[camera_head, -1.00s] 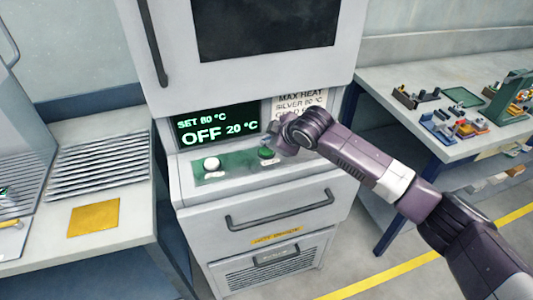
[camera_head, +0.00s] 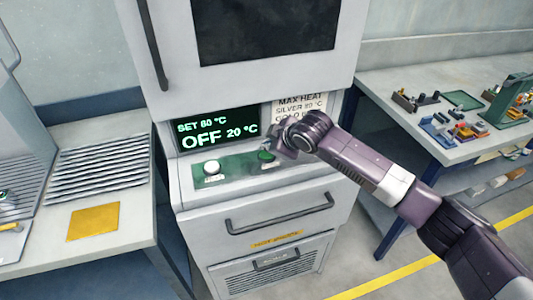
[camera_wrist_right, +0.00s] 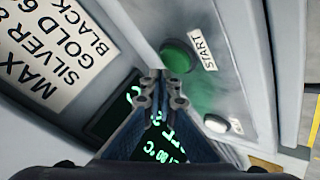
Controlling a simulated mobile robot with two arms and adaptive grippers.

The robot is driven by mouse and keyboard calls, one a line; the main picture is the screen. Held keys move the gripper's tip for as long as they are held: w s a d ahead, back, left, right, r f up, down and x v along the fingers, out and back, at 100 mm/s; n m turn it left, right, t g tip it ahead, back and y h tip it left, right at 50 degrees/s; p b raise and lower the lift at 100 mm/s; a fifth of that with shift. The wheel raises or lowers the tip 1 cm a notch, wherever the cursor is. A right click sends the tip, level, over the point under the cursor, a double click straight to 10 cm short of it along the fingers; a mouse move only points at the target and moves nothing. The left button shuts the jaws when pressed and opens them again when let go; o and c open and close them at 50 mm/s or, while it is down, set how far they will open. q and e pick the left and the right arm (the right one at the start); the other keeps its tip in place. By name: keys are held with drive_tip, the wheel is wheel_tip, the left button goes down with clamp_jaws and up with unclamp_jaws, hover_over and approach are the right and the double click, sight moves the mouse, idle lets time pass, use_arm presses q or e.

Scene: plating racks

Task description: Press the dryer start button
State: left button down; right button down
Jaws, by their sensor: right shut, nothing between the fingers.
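The green start button (camera_head: 266,155) is on the green strip of the dryer's sloped panel in the head view. In the right wrist view the green button (camera_wrist_right: 178,55) sits beside a START label (camera_wrist_right: 201,48). My right gripper (camera_head: 277,150) is just right of the button in the head view. In the wrist view its shut, empty fingertips (camera_wrist_right: 161,76) are close beside the button; whether they touch it I cannot tell. The dryer display (camera_head: 218,130) reads SET 80 °C, OFF, 20 °C. My left gripper is not in view.
A white button (camera_head: 211,167) is left on the same panel. A max heat sign (camera_head: 299,103) is above right. A drawer handle (camera_head: 280,213) juts out below. A bench with a slatted rack (camera_head: 100,165) stands left, a parts table (camera_head: 385,98) right.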

sight(267, 155)
drive_tip(key=shift+f, duration=0.1)
idle(0.3)
drive_tip(key=shift+f, duration=0.25)
drive_tip(key=shift+f, duration=0.65)
idle(0.6)
drive_tip(key=shift+r, duration=0.1)
drive_tip(key=shift+r+p, duration=0.9)
drive_tip(key=shift+p, duration=0.2)
wheel_tip(267, 155, up, 5)
drive_tip(key=p, duration=0.5)
